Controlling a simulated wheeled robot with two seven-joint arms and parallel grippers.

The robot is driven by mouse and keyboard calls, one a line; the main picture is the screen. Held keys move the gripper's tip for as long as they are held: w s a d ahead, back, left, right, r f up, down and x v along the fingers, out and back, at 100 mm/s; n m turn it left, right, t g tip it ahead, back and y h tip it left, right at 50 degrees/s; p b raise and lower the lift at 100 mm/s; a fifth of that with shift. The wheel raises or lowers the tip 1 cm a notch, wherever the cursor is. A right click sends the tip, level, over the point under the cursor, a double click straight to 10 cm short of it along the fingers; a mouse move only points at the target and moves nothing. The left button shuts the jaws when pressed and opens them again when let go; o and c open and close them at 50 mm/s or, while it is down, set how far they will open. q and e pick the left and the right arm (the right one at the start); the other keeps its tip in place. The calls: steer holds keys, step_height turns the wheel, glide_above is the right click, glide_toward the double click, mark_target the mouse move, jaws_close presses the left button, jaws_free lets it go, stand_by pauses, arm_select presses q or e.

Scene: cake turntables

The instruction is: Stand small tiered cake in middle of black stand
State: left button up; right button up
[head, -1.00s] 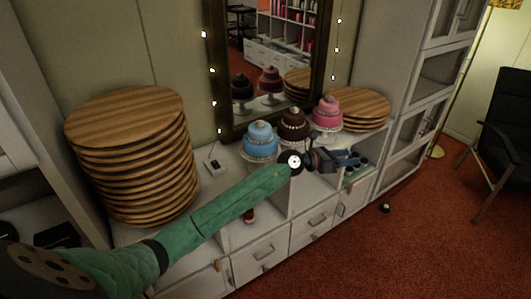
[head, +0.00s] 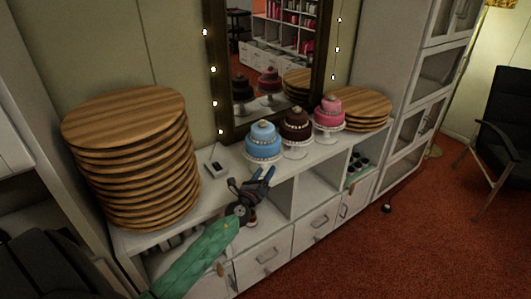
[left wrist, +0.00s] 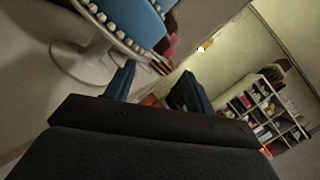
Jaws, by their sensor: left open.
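Three two-tiered cakes stand in a row on white pedestal stands along the cabinet top: a blue cake (head: 262,138), a dark brown cake (head: 296,124) and a pink cake (head: 329,111). I cannot tell which one the task calls small. I can make out no black stand. My left gripper (head: 265,174) is open and empty, in front of and below the blue cake, apart from it. The left wrist view shows its two blue fingers (left wrist: 155,82) spread, with the blue cake (left wrist: 135,18) and its white stand (left wrist: 80,62) beyond them at upper left. My right gripper is not in view.
A tall stack of round wooden boards (head: 130,165) stands at the cabinet's left; a lower stack (head: 362,106) is behind the pink cake. A framed mirror (head: 275,60) is at the back. Open cubbies (head: 308,185) sit below the top.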

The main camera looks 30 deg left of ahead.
mark_target(260, 160)
arm_select(q)
steer(key=a+f+m, duration=0.1)
steer(key=a+m, duration=0.1)
steer(key=w+a+f+m+g+h, duration=0.1)
steer(key=a+f+m, duration=0.1)
steer(key=a, duration=0.1)
steer(key=w+a+f+m, duration=0.1)
steer(key=a+m, duration=0.2)
steer(key=shift+w+f+g, duration=0.25)
steer(key=shift+f+g, duration=0.15)
steer(key=shift+w+a+f+m+h, duration=0.25)
steer(key=shift+w+a+m+h, duration=0.15)
steer(key=shift+a, duration=0.05)
steer(key=shift+w, duration=1.25)
steer(key=w+p, duration=0.1)
steer(key=w, duration=0.3)
steer(key=shift+w+r, duration=0.1)
steer(key=shift+w, duration=0.45)
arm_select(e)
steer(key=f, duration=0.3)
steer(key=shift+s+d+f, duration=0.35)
arm_select(q)
steer(key=shift+p, duration=0.3)
jaws_close()
